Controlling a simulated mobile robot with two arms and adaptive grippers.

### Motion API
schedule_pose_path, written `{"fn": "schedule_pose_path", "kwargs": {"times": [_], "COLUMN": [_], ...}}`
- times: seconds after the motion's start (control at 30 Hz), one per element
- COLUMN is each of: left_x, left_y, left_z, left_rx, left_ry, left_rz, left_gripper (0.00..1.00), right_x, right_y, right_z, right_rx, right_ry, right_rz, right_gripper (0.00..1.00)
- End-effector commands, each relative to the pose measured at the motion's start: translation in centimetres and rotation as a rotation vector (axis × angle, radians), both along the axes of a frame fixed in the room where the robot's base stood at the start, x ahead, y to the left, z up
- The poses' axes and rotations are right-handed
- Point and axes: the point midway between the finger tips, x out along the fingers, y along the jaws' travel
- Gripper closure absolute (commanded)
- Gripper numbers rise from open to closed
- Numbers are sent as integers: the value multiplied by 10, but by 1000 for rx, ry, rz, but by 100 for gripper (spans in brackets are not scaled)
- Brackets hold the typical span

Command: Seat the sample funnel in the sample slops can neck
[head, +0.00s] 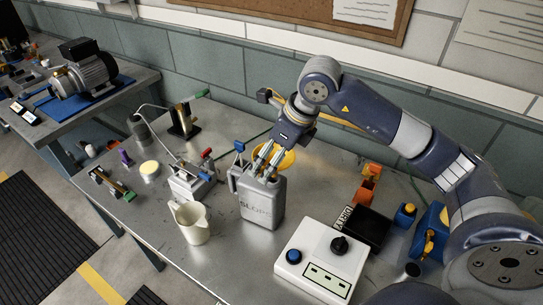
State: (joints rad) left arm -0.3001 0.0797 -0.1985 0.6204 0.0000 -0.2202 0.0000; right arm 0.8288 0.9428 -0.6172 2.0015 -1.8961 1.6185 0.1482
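The sample slops can (261,207) is a grey metal can marked "SLOPS", standing upright near the middle of the metal bench. The yellow sample funnel (287,160) shows just above the can's top, partly behind my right gripper (264,168). The gripper reaches down from the upper right, with its fingertips close over the can's top. The fingers and the can's top hide the funnel's lower part and the neck. I cannot tell whether the fingers grip the funnel or whether its stem is in the neck. My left gripper is not in view.
A cream jug (193,224) stands left of the can. A white control box (322,260) with a black knob lies in front to the right. A small clamp device (193,182) stands close to the can's left. Orange and blue items (369,183) are farther right.

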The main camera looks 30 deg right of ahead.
Motion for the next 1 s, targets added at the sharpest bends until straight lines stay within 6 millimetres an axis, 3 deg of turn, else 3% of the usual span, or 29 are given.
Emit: {"fn": "schedule_pose_path", "kwargs": {"times": [1.0], "left_x": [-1], "left_y": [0], "left_z": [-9], "left_rx": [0], "left_ry": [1], "left_rz": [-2], "left_gripper": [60], "right_x": [0], "right_y": [0], "right_z": [0], "right_rx": [1], "right_ry": [-1], "right_rz": [0], "right_gripper": [31]}}
